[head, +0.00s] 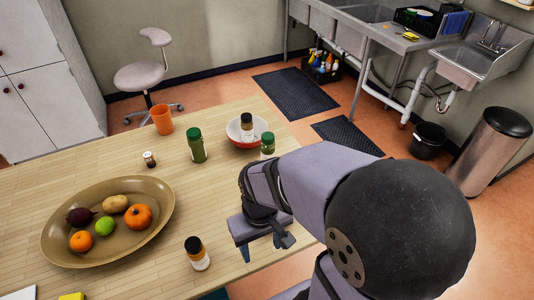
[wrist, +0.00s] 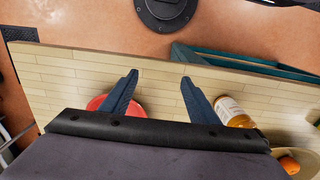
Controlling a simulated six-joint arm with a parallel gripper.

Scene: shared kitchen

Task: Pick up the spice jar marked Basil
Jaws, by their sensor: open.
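Several jars stand on the wooden table, and I cannot read which is marked Basil. Two have green caps: one left of the bowl (head: 196,146), one beside its right side (head: 267,146). A black-capped jar (head: 246,127) stands in or behind the red-and-white bowl (head: 236,141). Another black-capped jar (head: 198,256) with a pale label stands near the front edge; a jar with a pale label (wrist: 232,112) shows right of my fingers in the wrist view. My gripper (wrist: 159,77) is open and empty, over the table's right edge.
A brown oval platter (head: 58,252) with fruit and vegetables fills the left of the table. An orange cup (head: 162,119) stands at the far edge. The tabletop (head: 170,205) between platter and my gripper is mostly clear.

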